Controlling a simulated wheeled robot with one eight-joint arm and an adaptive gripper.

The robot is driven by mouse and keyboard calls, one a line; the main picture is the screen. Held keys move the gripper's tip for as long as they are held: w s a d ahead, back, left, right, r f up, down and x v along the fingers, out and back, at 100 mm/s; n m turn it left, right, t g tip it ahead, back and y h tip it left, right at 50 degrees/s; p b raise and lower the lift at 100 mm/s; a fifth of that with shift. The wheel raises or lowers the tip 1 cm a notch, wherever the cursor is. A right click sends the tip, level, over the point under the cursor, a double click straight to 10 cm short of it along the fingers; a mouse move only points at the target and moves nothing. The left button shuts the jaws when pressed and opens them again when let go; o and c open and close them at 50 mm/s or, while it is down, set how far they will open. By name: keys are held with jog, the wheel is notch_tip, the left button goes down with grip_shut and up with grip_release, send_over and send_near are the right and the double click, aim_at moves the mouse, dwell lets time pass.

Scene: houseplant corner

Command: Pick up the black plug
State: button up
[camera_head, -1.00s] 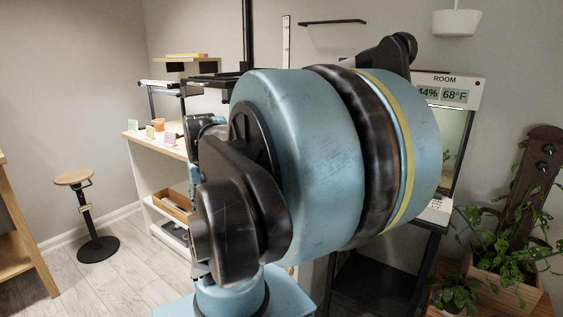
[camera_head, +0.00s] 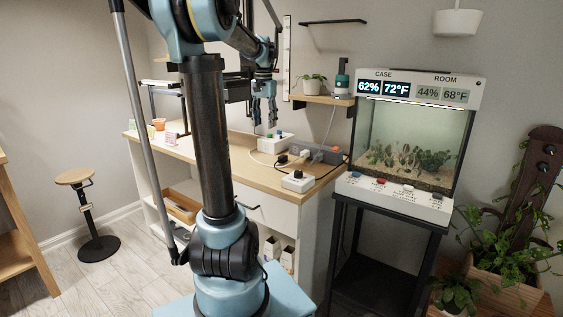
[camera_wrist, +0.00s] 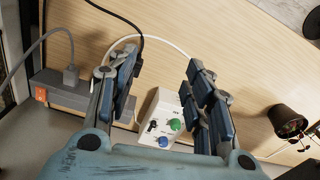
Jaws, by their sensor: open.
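The black plug (camera_head: 282,160) appears as a small dark shape on the wooden bench, beside the power strip (camera_head: 318,152). My gripper (camera_head: 264,112) hangs above the bench, pointing down, to the left of and higher than the plug. In the wrist view my gripper (camera_wrist: 162,62) is open with nothing between its fingers.
A white box with green and blue knobs (camera_wrist: 160,108) stands below the fingers. A white box with a dark top part (camera_head: 298,182) sits at the bench's front right. The lit plant case (camera_head: 410,140) stands right of the bench.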

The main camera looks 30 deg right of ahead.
jog(key=m, duration=0.1)
send_over(281, 157)
jog(key=shift+m, duration=0.3)
jog(key=f, duration=1.6)
jog(key=shift+w+f, duration=0.25)
jog(key=shift+f, duration=0.05)
grip_shut()
